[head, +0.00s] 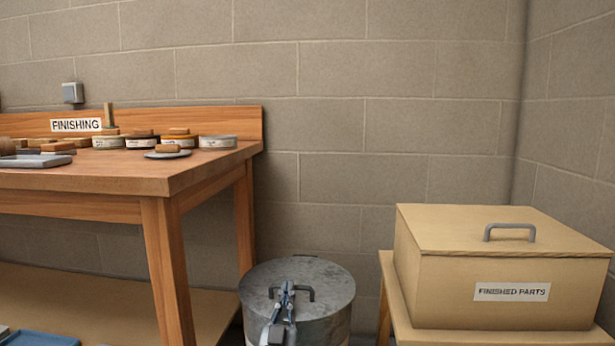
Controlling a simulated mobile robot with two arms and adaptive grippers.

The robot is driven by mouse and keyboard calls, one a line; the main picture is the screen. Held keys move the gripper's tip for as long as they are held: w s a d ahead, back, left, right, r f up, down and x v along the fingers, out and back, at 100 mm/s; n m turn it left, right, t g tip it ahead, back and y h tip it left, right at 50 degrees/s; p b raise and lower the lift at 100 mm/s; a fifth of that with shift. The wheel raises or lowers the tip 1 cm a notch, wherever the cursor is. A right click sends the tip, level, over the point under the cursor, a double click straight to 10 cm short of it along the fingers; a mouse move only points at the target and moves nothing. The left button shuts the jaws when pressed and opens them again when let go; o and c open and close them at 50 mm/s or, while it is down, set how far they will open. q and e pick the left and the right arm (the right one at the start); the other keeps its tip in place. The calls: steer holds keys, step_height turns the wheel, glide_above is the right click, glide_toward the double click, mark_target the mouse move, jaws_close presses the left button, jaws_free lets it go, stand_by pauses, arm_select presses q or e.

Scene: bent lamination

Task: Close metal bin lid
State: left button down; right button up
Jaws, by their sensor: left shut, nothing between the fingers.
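The round grey metal bin (338,323) stands on the floor between the wooden bench and the box stand. Its metal lid (325,278) lies across the top and looks level, with a dark bent handle (311,294) near its middle. I cannot tell whether a small gap is left at the rim. My left gripper (287,287) is over the lid, pointing away from me, with its fingers shut and empty. It hides part of the handle and the lid's front edge; I cannot tell whether it touches them. My right gripper is out of view.
A wooden bench (135,180) with several tins and blocks stands at the left. A lidded tan box (440,290) marked "FINISHED PARTS" sits on a wooden stand (390,295) close to the bin's right. A block wall (330,170) is behind.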

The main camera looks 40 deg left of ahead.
arm_select(q)
steer(key=shift+f, duration=0.15)
stand_by(0.4)
step_height(320, 180, up, 10)
stand_by(0.5)
